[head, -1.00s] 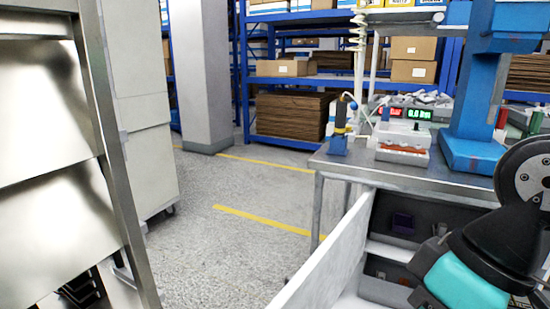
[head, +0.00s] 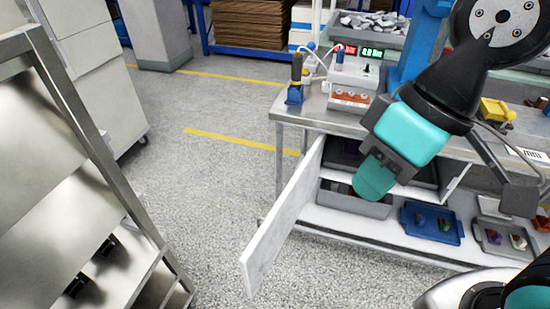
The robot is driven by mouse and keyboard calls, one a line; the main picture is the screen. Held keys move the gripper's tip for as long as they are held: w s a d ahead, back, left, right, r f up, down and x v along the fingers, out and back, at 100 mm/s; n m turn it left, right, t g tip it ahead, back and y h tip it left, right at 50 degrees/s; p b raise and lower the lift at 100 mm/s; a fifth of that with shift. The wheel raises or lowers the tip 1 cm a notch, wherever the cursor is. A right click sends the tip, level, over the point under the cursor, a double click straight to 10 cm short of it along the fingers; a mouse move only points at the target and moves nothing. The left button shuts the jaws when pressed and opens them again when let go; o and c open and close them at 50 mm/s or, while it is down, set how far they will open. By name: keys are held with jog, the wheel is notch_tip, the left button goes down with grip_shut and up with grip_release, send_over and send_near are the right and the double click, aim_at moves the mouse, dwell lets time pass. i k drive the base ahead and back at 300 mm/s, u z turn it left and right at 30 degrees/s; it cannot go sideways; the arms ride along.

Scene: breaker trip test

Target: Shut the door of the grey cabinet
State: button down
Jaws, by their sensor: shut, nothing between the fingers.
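The grey cabinet (head: 405,237) is the low unit under the metal workbench. Its pale door (head: 277,237) stands wide open, swung out toward me on the left side of the opening. The inside of the door is turned partly toward me. My gripper (head: 374,181), black and teal, hangs in front of the cabinet opening, to the right of the door and apart from it in the picture. Its teal tip is together, with nothing held. It hides part of the cabinet's inside.
The cabinet holds a blue tray (head: 432,224) and a grey tray (head: 503,240) with small parts. A test device (head: 354,80) stands on the workbench (head: 312,107). A metal rack (head: 75,190) fills the left. Speckled floor (head: 205,170) between rack and door is clear.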

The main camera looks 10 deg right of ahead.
aim_at(262, 252)
jog(key=z, duration=2.05)
jog(key=k, duration=2.15)
jog(key=u, duration=1.2)
jog(key=i, duration=1)
jog(key=z, duration=0.05)
